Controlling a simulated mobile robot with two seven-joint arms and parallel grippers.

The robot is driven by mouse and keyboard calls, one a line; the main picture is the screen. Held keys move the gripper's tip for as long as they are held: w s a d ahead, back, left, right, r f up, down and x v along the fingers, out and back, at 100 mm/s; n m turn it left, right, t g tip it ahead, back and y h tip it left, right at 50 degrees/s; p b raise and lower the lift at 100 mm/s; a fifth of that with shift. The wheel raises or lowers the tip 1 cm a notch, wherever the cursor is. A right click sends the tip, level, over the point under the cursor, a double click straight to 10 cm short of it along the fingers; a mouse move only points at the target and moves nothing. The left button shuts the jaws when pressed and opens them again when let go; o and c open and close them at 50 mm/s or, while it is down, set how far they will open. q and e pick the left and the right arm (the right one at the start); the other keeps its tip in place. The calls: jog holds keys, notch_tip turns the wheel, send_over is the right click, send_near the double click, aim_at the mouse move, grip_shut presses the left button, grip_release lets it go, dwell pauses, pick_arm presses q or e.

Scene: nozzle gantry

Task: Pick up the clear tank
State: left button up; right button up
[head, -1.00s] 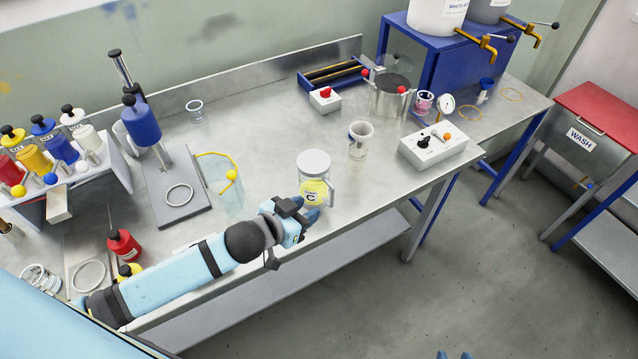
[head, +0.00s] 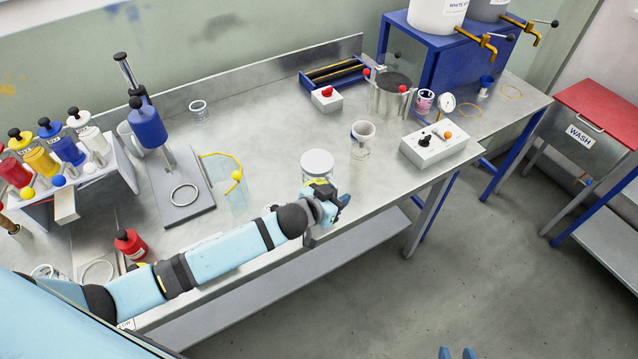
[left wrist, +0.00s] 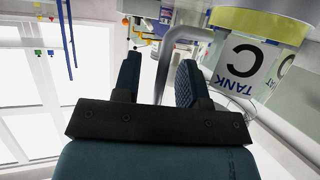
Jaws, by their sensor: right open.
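The tank marked C (head: 317,163) stands upright near the table's front edge, with a white lid. In the left wrist view its white "TANK C" label and yellow band (left wrist: 262,25) show at the upper right. Its grey handle (left wrist: 165,58) runs between the spread fingers of my left gripper (left wrist: 160,80). In the head view my left gripper (head: 338,202) is at the tank's front right and hides its lower part. Whether the fingers touch the handle cannot be told. My right gripper (head: 457,354) shows only its two separated tips at the bottom edge.
A clear cup (head: 362,138) stands right of the tank, with a white control box (head: 440,145) beyond. A press stand (head: 180,195) with a yellow-edged clear guard (head: 232,180) is to the left. A red bottle (head: 130,244) stands near my left arm. Bare table lies behind the tank.

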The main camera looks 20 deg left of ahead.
pick_arm(q)
grip_shut()
jog(key=shift+r, duration=0.1)
jog(key=shift+r, duration=0.1)
jog(key=shift+r, duration=0.6)
notch_tip(320, 180, up, 19)
jog(key=shift+f+b, duration=0.2)
jog(key=shift+b, duration=0.1)
jog(key=shift+r, duration=0.1)
